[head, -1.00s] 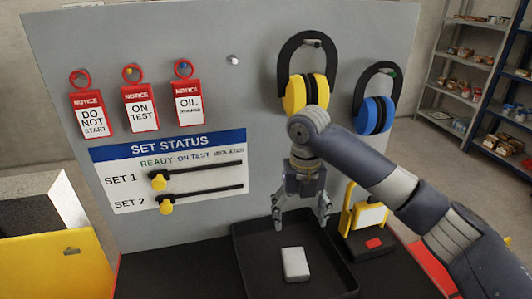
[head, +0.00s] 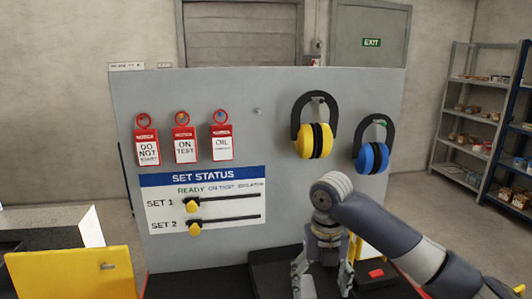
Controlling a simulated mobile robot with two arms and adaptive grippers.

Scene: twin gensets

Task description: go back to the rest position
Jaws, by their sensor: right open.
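My right gripper (head: 322,280) is open and points down, in front of the grey panel (head: 280,150) at the lower right of the head view. Its arm comes in from the lower right. Its fingers are apart, and I see nothing between them. The gripper stands over the black tray (head: 265,257), most of which is hidden or cut off by the lower edge. The light grey block seen earlier in the tray is out of sight now. My left gripper is not in view.
The panel carries red tags (head: 185,145), yellow earmuffs (head: 313,141), blue earmuffs (head: 372,158) and a status board (head: 205,210) with two yellow sliders. A yellow panel (head: 60,275) stands at lower left. Shelves (head: 465,130) stand at right, with open floor before them.

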